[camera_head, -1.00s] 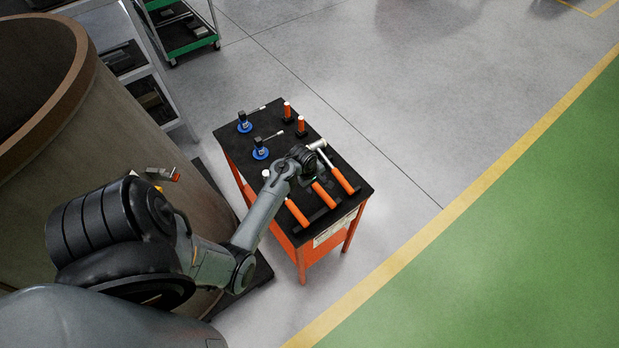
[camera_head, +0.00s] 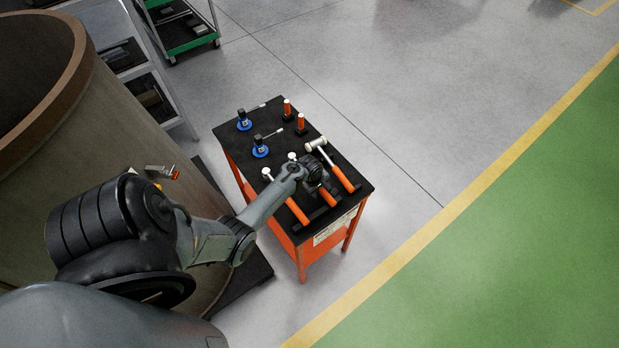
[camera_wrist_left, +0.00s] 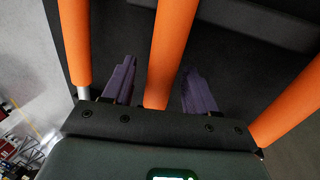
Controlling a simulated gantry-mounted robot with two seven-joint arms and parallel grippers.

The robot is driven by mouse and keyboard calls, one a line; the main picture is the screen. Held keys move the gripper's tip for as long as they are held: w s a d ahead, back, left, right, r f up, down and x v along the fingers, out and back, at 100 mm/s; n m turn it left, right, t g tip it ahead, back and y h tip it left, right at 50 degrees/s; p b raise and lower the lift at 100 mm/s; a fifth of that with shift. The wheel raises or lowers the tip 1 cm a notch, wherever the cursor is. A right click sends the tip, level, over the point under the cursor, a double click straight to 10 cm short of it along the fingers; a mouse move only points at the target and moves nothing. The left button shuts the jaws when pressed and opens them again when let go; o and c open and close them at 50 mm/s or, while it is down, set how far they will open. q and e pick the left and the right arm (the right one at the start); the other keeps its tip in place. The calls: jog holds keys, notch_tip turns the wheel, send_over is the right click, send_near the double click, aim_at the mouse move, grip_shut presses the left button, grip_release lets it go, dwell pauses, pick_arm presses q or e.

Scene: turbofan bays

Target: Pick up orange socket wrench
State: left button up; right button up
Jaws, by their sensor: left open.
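Three tools with orange handles lie side by side on the black table top (camera_head: 235,135): a left one (camera_head: 297,211), a middle one (camera_head: 329,198) and a right one (camera_head: 349,182). Pale heads show at their far ends; I cannot tell which is the socket wrench. My left gripper (camera_head: 320,187) is low over the middle tool and hides part of it. In the left wrist view its two purple fingers (camera_wrist_left: 158,75) are open, one on each side of the middle orange handle (camera_wrist_left: 171,40). The neighbouring handles lie outside the fingers. My right gripper is not in view.
Two blue-based tools (camera_head: 260,151) and two upright orange-handled items (camera_head: 301,122) stand on the far part of the table. A large brown cylinder (camera_head: 130,130) is to the left. A green cart (camera_head: 190,45) stands farther back. The floor right of the table is clear.

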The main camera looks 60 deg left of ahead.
pick_arm(q)
jog(key=shift+f, duration=0.3)
jog(key=shift+w+r, duration=0.1)
grip_shut()
jog(key=shift+r, duration=0.1)
